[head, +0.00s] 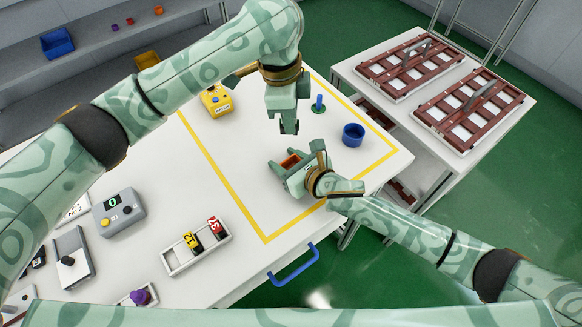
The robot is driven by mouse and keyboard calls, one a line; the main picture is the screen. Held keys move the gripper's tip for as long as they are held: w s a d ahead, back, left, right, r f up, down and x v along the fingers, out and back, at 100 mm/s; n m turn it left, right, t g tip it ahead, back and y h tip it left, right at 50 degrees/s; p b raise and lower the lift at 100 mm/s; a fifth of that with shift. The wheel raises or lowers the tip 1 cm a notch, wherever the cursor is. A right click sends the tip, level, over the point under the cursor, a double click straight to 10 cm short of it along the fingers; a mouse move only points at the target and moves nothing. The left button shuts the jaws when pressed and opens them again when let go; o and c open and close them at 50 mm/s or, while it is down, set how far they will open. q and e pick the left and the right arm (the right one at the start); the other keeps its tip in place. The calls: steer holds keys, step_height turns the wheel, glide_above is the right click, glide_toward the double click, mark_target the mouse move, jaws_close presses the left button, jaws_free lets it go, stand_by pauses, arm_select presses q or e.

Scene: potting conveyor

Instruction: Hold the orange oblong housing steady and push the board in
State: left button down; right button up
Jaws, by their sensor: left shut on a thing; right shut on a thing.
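The orange housing (291,161) is low over or on the white table, inside the yellow outline. My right gripper (287,168) is shut on it, and its fingers and palm hide most of the housing. My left gripper (289,129) points down just above and behind the housing, apart from it in the picture. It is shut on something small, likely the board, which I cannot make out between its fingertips. Whether any of the board is in the housing cannot be seen.
A blue cup (353,135) and a blue peg on a green base (319,104) stand to the right. A yellow button box (216,101) stands at the back left. A white tray (184,264) with numbered blocks and a grey display box (118,212) are at left. The outlined area's left part is clear.

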arm_select(q)
steer(key=m, duration=0.3)
steer(key=shift+s+d+r, duration=0.1)
steer(key=shift+s+d, duration=0.15)
steer(key=shift+s, duration=0.1)
steer(key=shift+f+m, duration=0.3)
steer(key=shift+m, duration=0.2)
step_height(320, 180, down, 9)
steer(key=shift+f, duration=0.2)
